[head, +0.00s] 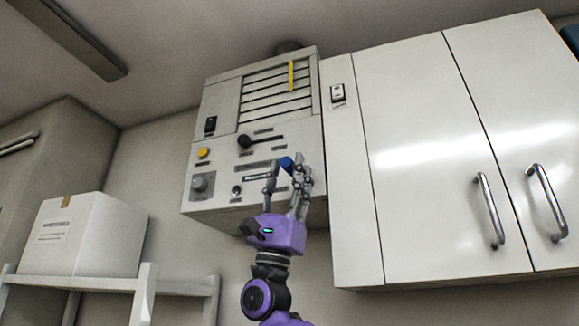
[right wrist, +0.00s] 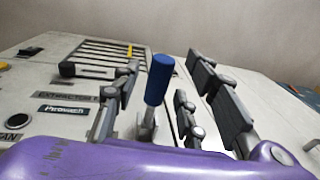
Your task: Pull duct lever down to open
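The duct lever has a blue grip (head: 287,163) and sits on the lower right of the grey wall panel (head: 225,160). In the right wrist view the blue grip (right wrist: 158,80) stands up on a pale metal stem, between my fingers. My right gripper (head: 287,177), on a purple wrist, reaches up from below. Its fingers are spread to either side of the lever, with visible gaps, so it is open and not clamped on it. The foot of the lever is partly hidden by my purple wrist. My left gripper is not in view.
The panel also carries a black-knobbed lever (head: 245,140), a yellow button (head: 203,153), a grey knob (head: 202,185) and a slatted grille with a yellow strip (head: 291,76). White cabinets (head: 420,160) with metal handles stand close on the right. A white box (head: 85,235) rests on a shelf at left.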

